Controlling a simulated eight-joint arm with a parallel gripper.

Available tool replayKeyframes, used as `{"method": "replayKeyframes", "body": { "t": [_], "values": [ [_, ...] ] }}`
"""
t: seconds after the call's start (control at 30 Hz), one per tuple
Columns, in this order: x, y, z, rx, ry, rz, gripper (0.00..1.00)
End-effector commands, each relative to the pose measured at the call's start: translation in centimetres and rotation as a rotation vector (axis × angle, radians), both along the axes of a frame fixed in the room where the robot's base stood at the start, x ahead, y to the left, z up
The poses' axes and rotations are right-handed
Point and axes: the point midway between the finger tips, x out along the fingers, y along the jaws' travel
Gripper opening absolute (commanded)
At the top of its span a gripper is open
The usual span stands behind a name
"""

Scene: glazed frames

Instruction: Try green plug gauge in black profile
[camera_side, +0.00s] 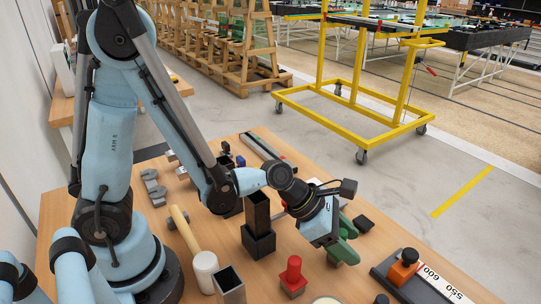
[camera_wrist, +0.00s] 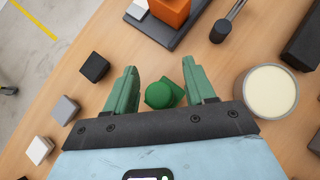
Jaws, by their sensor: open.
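The green plug gauge (camera_wrist: 159,95), with a round knob on a square body, stands between the green fingers of my gripper (camera_wrist: 160,85) in the wrist view. In the side view my gripper (camera_side: 347,240) is low over the table, right of the black profile, and the green gauge cannot be told apart there. The black profile (camera_side: 258,212) is an upright square tube in a black base, its open top facing up.
A red plug gauge (camera_side: 293,275) and a grey square tube (camera_side: 230,286) stand near the front. A mallet (camera_side: 204,264) lies left of them. An orange block (camera_side: 403,267) sits on a dark board at right. A cream-topped tin (camera_wrist: 271,92) and a black cube (camera_wrist: 95,67) flank my gripper.

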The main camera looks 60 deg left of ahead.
Motion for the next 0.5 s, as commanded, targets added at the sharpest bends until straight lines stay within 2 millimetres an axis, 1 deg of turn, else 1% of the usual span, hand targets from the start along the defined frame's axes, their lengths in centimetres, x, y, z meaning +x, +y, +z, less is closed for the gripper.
{"method": "replayKeyframes", "body": {
  "t": [0.07,0.1,0.43,0.5],
  "values": [
    [-0.01,0.0,0.01,0.0,0.0,0.0,0.54],
    [-0.01,0.0,0.01,0.0,0.0,0.0,0.51],
    [0.0,0.01,0.02,0.0,0.0,0.0,0.01],
    [0.0,0.01,0.02,0.0,0.0,0.0,0.0]
  ]
}}
